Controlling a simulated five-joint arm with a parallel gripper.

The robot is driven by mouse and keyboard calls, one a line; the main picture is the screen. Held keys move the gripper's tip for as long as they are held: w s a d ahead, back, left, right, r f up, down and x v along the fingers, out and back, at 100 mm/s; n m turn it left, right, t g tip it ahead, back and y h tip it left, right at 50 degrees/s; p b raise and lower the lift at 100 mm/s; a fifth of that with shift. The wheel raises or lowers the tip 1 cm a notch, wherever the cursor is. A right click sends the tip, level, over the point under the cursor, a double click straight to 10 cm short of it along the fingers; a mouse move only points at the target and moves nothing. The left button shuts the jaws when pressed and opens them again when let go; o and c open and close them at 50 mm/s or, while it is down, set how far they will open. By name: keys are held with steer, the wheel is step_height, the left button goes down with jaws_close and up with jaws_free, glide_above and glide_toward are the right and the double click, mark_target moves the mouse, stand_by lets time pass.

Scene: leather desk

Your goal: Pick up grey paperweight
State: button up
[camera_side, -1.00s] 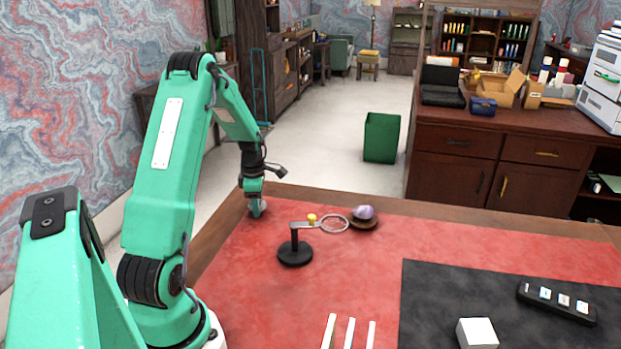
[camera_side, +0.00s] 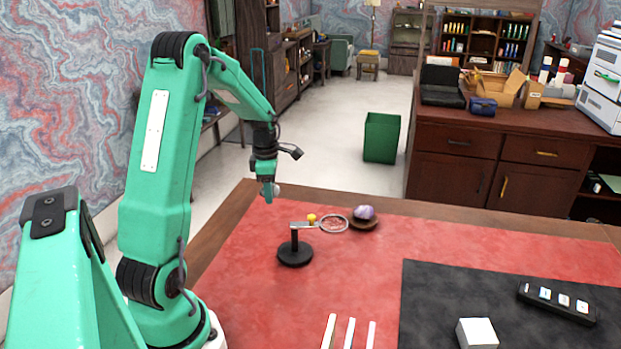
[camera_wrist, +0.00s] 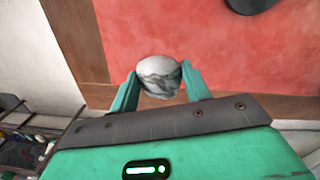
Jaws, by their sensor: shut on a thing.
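The grey paperweight (camera_wrist: 158,74) is a rounded, marbled grey and white piece between the two fingers of my gripper (camera_wrist: 158,82) in the wrist view. My gripper (camera_side: 271,193) is shut on it. In the side view a small part of the paperweight (camera_side: 277,190) shows at the fingertips. It is held above the far left part of the desk, near the wooden edge, apart from the surface. Most of it is hidden by the fingers in the side view.
A magnifier on a black stand (camera_side: 295,254) stands to the right of and nearer than my gripper. A purple stone (camera_side: 364,212) sits on a brown dish (camera_side: 366,225) beyond it. A white cube (camera_side: 477,333) and a black remote-like strip (camera_side: 556,303) lie at the front right.

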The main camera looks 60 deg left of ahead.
steer(key=w+d+r, duration=0.1)
steer(key=d+r, duration=0.2)
steer(key=d, duration=0.2)
steer(key=shift+w+d+r, duration=0.2)
steer(key=shift+w, duration=0.15)
stand_by(0.3)
